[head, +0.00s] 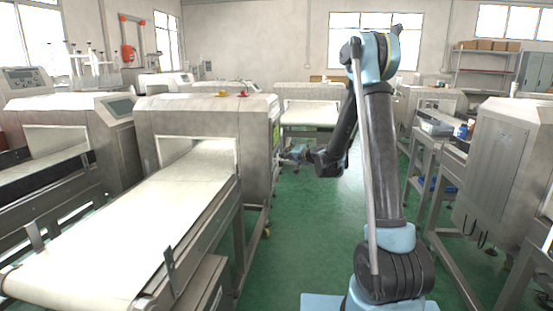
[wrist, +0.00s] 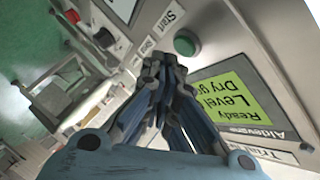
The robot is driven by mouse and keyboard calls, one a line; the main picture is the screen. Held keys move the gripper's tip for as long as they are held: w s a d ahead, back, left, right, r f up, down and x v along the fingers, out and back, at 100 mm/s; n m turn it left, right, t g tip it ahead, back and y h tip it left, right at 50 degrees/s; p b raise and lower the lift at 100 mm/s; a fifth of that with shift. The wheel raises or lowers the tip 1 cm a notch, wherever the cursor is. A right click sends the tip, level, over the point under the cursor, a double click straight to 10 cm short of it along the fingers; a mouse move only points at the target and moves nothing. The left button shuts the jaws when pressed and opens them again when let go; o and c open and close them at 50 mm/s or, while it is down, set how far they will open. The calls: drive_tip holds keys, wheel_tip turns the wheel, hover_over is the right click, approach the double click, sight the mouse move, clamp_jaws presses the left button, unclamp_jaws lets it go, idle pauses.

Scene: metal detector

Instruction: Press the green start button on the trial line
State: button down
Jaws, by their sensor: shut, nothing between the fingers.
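The green start button (wrist: 187,42) is a round green cap in a dark ring on the grey panel in the wrist view, beside a white "Start" label (wrist: 171,17). My gripper (wrist: 163,62) is shut and empty, its fingertips just left of and below the button in that picture. I cannot tell how far they are from the panel. A lit green-yellow display (wrist: 238,108) reads "Ready, Level, Dry go…", and a partly cut-off label (wrist: 275,155) begins "Trial". In the head view my gripper (head: 293,153) is beside the metal detector (head: 200,115); the button is not discernible there.
A red button (wrist: 72,16) and a dark knob (wrist: 104,38) sit left of the start button. In the head view a white conveyor (head: 120,235) runs through the detector. Another machine (head: 500,160) stands at right. Green floor (head: 300,240) lies open between them.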

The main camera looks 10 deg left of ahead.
drive_tip(key=shift+a, duration=0.15)
drive_tip(key=shift+a+r, duration=0.1)
drive_tip(key=shift+a, duration=0.2)
drive_tip(key=shift+a, duration=0.35)
idle(0.6)
drive_tip(key=shift+d, duration=0.8)
idle(0.3)
drive_tip(key=shift+s+d, duration=0.1)
drive_tip(key=shift+d, duration=2.4)
